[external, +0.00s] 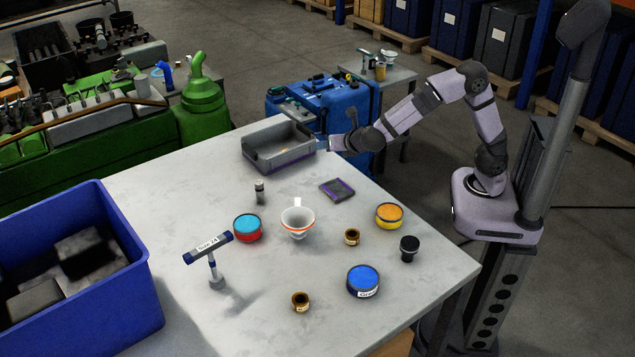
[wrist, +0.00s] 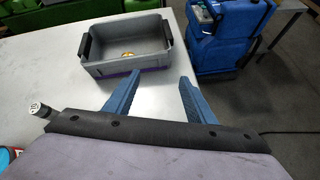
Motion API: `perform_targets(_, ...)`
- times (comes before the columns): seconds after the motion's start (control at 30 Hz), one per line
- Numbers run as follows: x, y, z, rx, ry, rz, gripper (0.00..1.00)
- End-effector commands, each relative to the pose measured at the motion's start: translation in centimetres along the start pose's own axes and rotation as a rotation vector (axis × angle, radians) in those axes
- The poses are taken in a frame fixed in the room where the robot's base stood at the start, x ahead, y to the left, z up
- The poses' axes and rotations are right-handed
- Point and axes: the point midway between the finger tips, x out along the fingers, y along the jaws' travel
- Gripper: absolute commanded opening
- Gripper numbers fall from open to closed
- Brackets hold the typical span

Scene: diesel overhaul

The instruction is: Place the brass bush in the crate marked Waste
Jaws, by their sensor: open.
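A grey crate with dark handles (external: 279,160) stands at the far edge of the table. It also shows in the wrist view (wrist: 105,62), with a small brass-coloured ring-like piece (wrist: 128,55) on its floor. Two brass bushes stand on the table, one near the middle right (external: 352,237) and one near the front (external: 300,301). My gripper (external: 322,143) is at the right end of the grey crate; in the wrist view its blue fingers (wrist: 158,88) are apart with nothing between them. I cannot read a Waste mark on any crate.
A blue crate (external: 140,290) holding dark blocks stands at the left.

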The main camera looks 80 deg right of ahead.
Motion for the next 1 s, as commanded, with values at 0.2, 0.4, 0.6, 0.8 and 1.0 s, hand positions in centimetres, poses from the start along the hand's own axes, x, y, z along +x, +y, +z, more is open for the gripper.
perform_targets(0.2, -0.8, -12.0, -5.4, 0.591, 0.245, -0.32, 0.5)
perform_targets(0.4, -4.8, -19.6, -11.5, 1.201, 0.366, -0.678, 0.5)
perform_targets(0.6, -8.4, -22.6, -15.4, 1.646, 0.382, -0.957, 0.5)
perform_targets(0.8, -9.9, -23.2, -16.9, 1.837, 0.369, -1.086, 0.5)
perform_targets(1.0, -10.1, -23.3, -17.1, 1.857, 0.366, -1.1, 0.5)
